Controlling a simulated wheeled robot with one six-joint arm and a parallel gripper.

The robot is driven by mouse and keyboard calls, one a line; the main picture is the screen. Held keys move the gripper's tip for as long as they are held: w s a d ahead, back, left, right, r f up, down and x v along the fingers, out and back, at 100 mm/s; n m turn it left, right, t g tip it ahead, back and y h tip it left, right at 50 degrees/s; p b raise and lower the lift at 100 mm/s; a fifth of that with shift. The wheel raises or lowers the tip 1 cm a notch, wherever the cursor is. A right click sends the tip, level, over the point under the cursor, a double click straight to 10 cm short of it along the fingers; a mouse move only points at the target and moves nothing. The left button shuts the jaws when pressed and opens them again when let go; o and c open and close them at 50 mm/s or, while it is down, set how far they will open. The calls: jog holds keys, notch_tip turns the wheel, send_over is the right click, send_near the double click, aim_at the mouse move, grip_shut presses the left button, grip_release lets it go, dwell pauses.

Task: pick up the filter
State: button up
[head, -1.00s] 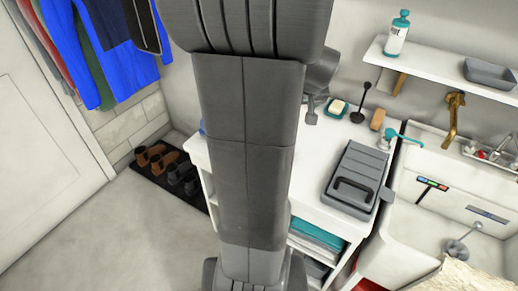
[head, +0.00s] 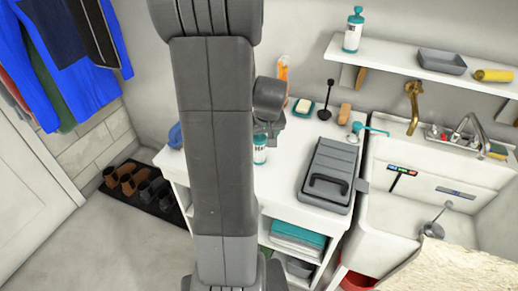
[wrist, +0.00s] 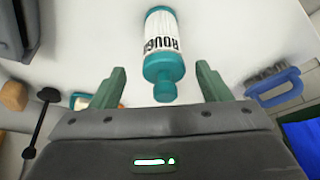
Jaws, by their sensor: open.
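No thing in view is clearly marked as a filter, so I cannot tell which one it is. A grey ridged case with a black handle (head: 329,176) lies on the white counter in the head view; its edge shows at top left in the wrist view (wrist: 12,28). A white bottle with a teal cap (wrist: 163,50) and "ROUGH" lettering is ahead of my gripper (wrist: 161,82) in the wrist view, its cap end between the open green fingers. That bottle also shows below my gripper in the head view (head: 260,150). My column hides part of the arm.
On the counter stand an orange bottle (head: 283,70), a soap dish (head: 302,107), a black plunger-like tool (head: 326,100) and a wooden block (head: 344,113). A blue-handled brush (wrist: 272,86) lies right in the wrist view. A sink (head: 395,215) adjoins the counter's right side.

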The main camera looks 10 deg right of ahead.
jog(key=x, duration=0.4)
jog(key=shift+a+f, duration=0.15)
jog(key=shift+a, duration=0.05)
jog(key=c, duration=1.1)
